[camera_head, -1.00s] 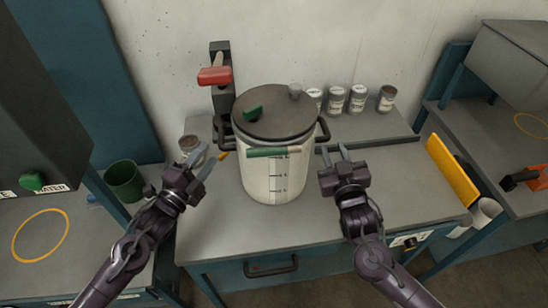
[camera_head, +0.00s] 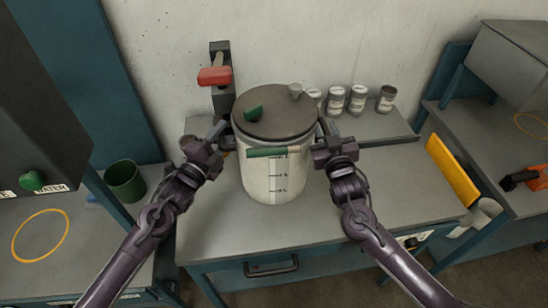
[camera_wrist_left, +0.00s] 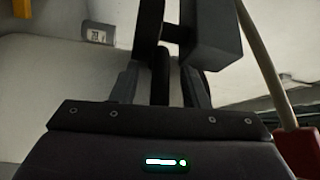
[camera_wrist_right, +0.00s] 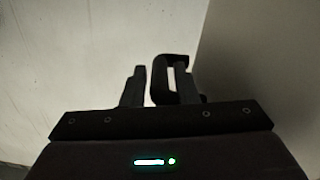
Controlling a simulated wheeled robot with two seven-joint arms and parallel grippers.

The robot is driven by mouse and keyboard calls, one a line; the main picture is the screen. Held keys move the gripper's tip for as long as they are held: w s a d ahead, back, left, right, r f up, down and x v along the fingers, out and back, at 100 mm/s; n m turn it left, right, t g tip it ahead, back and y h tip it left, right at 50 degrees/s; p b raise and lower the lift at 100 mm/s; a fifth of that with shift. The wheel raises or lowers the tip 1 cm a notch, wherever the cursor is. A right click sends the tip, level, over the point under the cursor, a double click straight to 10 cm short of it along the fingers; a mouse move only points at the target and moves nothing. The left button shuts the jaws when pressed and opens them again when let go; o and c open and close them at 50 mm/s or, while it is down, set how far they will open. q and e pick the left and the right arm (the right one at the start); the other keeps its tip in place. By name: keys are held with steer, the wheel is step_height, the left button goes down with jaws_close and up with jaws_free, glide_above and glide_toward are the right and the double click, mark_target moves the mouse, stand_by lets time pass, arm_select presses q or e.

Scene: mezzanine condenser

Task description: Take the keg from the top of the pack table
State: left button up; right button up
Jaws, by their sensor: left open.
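The keg (camera_head: 272,178) is a white cylinder with a dark lid, a green label strip and dark side handles. It stands upright on the grey pack table (camera_head: 390,190). My left gripper (camera_head: 219,132) is at its left handle, open; in the left wrist view the fingers (camera_wrist_left: 160,85) lie either side of a dark handle bar (camera_wrist_left: 161,75). My right gripper (camera_head: 326,132) is at the right handle; in the right wrist view its fingers (camera_wrist_right: 162,85) stand apart with the dark handle (camera_wrist_right: 168,72) between them. The grippers partly hide both handles in the head view.
Several small jars (camera_head: 357,98) stand behind the keg on a raised ledge. A red-handled fixture (camera_head: 215,76) is on the wall behind left. A green cup (camera_head: 124,181) stands left; a yellow panel (camera_head: 452,170) is at the table's right edge. The table front is clear.

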arm_select(q)
steer(key=c, duration=0.7)
arm_select(e)
jaws_close()
arm_select(q)
jaws_close()
steer(key=shift+f, duration=0.1)
